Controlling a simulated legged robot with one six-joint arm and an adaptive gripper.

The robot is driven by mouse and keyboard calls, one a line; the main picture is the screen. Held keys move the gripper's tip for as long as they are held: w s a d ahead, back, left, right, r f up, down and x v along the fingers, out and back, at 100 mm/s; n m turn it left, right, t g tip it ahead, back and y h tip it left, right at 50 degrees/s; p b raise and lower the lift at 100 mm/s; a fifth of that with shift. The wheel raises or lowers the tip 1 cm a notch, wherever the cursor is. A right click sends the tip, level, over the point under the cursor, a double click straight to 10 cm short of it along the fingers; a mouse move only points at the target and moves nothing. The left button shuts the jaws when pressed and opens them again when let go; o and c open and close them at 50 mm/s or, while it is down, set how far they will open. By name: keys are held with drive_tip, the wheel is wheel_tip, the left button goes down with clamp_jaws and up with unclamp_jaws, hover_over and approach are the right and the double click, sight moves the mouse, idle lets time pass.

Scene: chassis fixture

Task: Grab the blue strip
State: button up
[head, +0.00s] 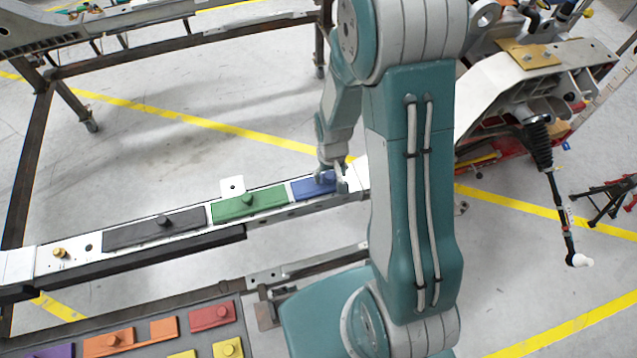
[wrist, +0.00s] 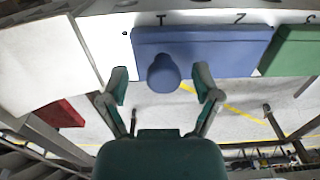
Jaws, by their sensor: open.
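The blue strip (head: 314,186) lies on a white rail, at the right end of a row of strips in the head view. It is partly hidden by my gripper (head: 334,180). In the wrist view the blue strip (wrist: 215,52) is large at the top, with a round blue knob (wrist: 163,73) on it. My gripper (wrist: 163,92) is open in the wrist view, one finger on each side of the knob. The fingers look apart from the knob, and nothing is held.
A green strip (head: 250,204) lies beside the blue one, then a dark grey strip (head: 155,230). A tray (head: 262,340) with red, orange, yellow and purple pieces sits at the lower left. A vehicle chassis part (head: 530,75) stands at the right.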

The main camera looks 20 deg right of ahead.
drive_tip(key=shift+a+f, duration=0.1)
drive_tip(key=shift+a, duration=0.25)
drive_tip(key=shift+d, duration=0.25)
clamp_jaws()
